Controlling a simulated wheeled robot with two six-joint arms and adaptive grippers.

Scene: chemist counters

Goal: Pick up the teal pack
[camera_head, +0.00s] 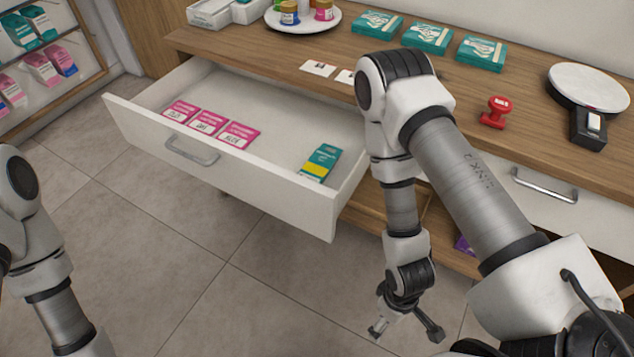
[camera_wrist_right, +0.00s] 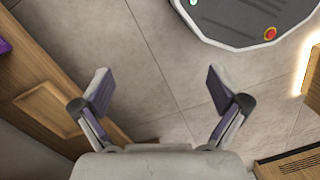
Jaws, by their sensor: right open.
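A teal pack with a yellow band (camera_head: 321,163) lies in the right end of the open white drawer (camera_head: 262,188). Three flat teal packs also lie on the wooden counter, at its back: a left one (camera_head: 376,24), a middle one (camera_head: 427,37) and a right one (camera_head: 481,53). My right gripper (camera_head: 407,331) hangs low over the floor, in front of the counter and right of the drawer, apart from every pack. It is open and empty; its spread fingers show in the right wrist view (camera_wrist_right: 158,77). My left arm shows at the left edge, its gripper out of frame.
Several pink packs (camera_head: 209,122) lie in the drawer's left part. The counter (camera_head: 330,50) also bears a round tray (camera_head: 300,24) with small jars, white cards (camera_head: 318,68), a red stamp (camera_head: 495,112) and a scale (camera_head: 588,87). A shelf with packs (camera_head: 50,60) stands at left.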

